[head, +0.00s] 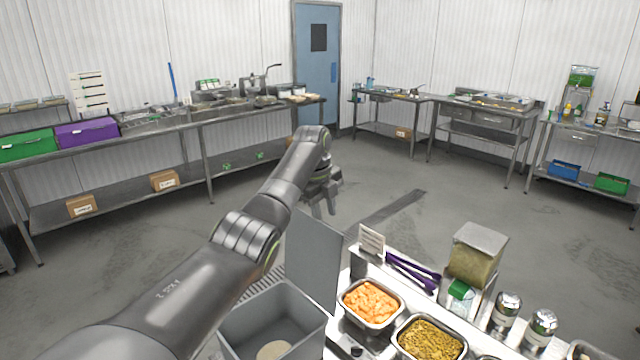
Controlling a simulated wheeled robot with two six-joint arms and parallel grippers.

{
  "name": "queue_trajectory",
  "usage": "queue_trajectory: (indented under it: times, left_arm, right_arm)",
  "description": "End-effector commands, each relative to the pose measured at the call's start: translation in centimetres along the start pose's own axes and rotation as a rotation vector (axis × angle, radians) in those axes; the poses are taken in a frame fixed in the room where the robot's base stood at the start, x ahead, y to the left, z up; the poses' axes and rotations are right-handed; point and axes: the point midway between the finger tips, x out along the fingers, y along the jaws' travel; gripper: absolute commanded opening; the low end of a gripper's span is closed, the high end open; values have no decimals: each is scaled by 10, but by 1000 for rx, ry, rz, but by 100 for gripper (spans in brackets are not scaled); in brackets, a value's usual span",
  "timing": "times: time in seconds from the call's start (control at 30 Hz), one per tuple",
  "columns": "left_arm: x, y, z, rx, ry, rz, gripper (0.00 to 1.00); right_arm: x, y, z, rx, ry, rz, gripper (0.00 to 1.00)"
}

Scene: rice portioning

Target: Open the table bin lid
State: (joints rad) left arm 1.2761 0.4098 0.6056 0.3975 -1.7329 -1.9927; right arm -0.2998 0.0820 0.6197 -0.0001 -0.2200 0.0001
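The table bin (313,323) is an open-topped grey box at the bottom centre, with a pale round item inside on its floor. Its flat grey lid (313,262) stands raised, nearly upright, along the bin's far right side, so the bin's mouth is uncovered. My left arm reaches in from the bottom left and passes in front of the bin's left part. My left gripper (323,205) hangs beyond the lid's top edge in the picture, with its fingers apart and nothing seen between them. Whether it touches the lid is hard to tell. My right gripper is out of view.
Right of the lid, the counter holds a tray of orange pieces (371,303), a tray of yellow-green food (430,341), purple tongs (412,270), a clear dispenser (477,255) and metal-topped shakers (505,312). Steel tables (235,107) line the walls. The floor between is clear.

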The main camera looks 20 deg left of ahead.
Motion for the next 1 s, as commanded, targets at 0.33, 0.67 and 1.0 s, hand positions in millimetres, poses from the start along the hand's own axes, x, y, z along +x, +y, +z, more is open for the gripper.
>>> queue_trajectory:
  times: [0.33,0.67,1.0]
  left_arm:
    - [-82,-2,0,0,1,-1,33]
    - [-131,-3,0,0,4,7,33]
    - [-138,-3,0,0,5,8,33]
  right_arm:
    - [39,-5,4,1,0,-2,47]
    - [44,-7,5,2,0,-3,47]
    - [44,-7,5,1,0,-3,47]
